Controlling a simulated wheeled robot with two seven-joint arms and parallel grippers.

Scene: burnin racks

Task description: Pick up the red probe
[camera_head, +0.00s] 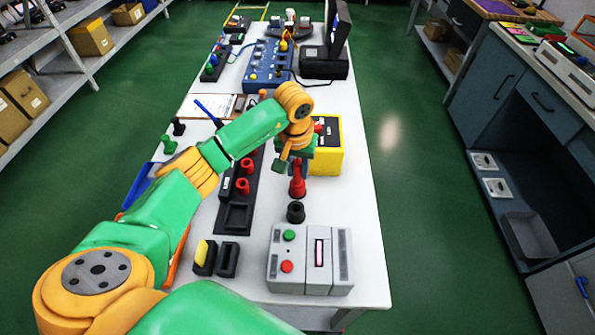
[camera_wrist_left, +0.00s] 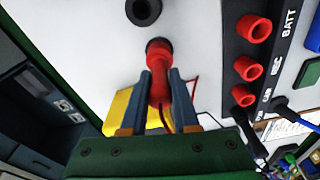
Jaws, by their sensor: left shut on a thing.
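The red probe (camera_head: 298,183) is below my left gripper (camera_head: 295,163) in the head view, near the middle of the white table. In the left wrist view the red probe (camera_wrist_left: 157,68) is between the two fingers of my left gripper (camera_wrist_left: 158,85), which are shut on it. The probe's far end is at a dark round holder (camera_wrist_left: 158,46) on the table. I cannot tell whether it is still seated there. A red wire runs from the probe. My right gripper is not in view.
An empty black holder (camera_head: 296,212) stands nearer, behind a grey box with buttons (camera_head: 310,276). A black strip (camera_head: 236,215) with red sockets lies left of the probe. A yellow and black box (camera_head: 328,160) stands just beyond it. The table's right edge is clear.

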